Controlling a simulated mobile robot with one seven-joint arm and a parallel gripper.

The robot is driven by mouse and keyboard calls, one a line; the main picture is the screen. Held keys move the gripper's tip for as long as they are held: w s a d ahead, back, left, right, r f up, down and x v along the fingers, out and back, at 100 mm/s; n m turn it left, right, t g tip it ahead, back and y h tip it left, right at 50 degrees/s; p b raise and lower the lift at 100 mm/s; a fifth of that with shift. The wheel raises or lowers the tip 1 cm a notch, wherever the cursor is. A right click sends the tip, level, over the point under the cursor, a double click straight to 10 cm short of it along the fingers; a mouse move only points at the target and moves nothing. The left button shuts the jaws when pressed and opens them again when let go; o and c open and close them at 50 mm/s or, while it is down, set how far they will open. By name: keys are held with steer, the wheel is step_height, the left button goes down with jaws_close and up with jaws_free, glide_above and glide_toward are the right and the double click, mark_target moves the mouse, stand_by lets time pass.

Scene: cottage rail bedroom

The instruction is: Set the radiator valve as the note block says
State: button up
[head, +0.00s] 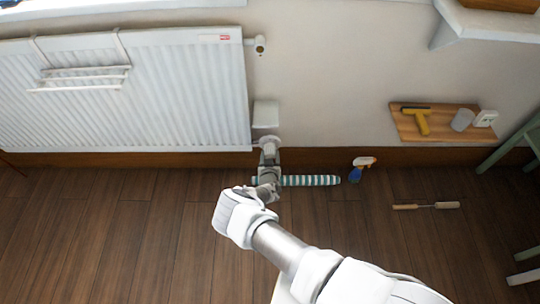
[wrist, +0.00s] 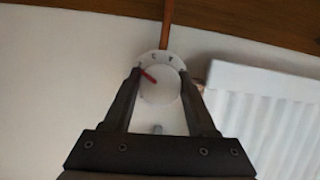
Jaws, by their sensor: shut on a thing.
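The radiator valve is a round white knob (wrist: 160,87) with a red pointer, set in a pale ring with dark marks. In the wrist view the pointer slants to the upper left; the marks are too blurred to read surely. My gripper (wrist: 160,88) has one finger on each side of the knob and is shut on it. In the head view my gripper (head: 268,152) is at the low right corner of the radiator (head: 190,95) and mostly hides the knob. A small white block with dark marks (head: 486,118) on the wall shelf may be the note block; its writing is unreadable.
The wooden shelf (head: 440,134) also holds a yellow squeegee (head: 421,122) and a pale cup (head: 462,120). A striped roll (head: 312,181), a spray bottle (head: 360,168) and a wooden-handled tool (head: 445,205) are on the floor. A white box (head: 265,113) is above the valve.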

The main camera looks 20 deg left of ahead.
steer(key=shift+r+p, duration=0.1)
steer(key=shift+p, duration=0.2)
steer(key=shift+r+m+y+p, duration=0.1)
steer(key=shift+m+y+p, duration=0.5)
steer(key=shift+m, duration=0.3)
steer(key=shift+w+d+m+g+y+p, duration=0.1)
steer(key=shift+m+g+y+p, duration=0.25)
steer(key=shift+m+y, duration=0.65)
steer(key=m, duration=0.1)
steer(key=m+y+b, duration=0.1)
steer(key=m+y, duration=0.1)
steer(key=m, duration=0.1)
steer(key=shift+f+b, duration=0.25)
steer(key=shift+b, duration=0.1)
steer(key=m+y, duration=0.1)
steer(key=m, duration=0.2)
steer(key=shift+r+y+b, duration=0.1)
steer(key=shift+y+b, duration=0.2)
steer(key=shift+b, duration=0.1)
steer(key=shift+m, duration=0.4)
steer(key=o, duration=1.4)
steer(key=shift+t, duration=0.45)
steer(key=shift+c, duration=0.2)
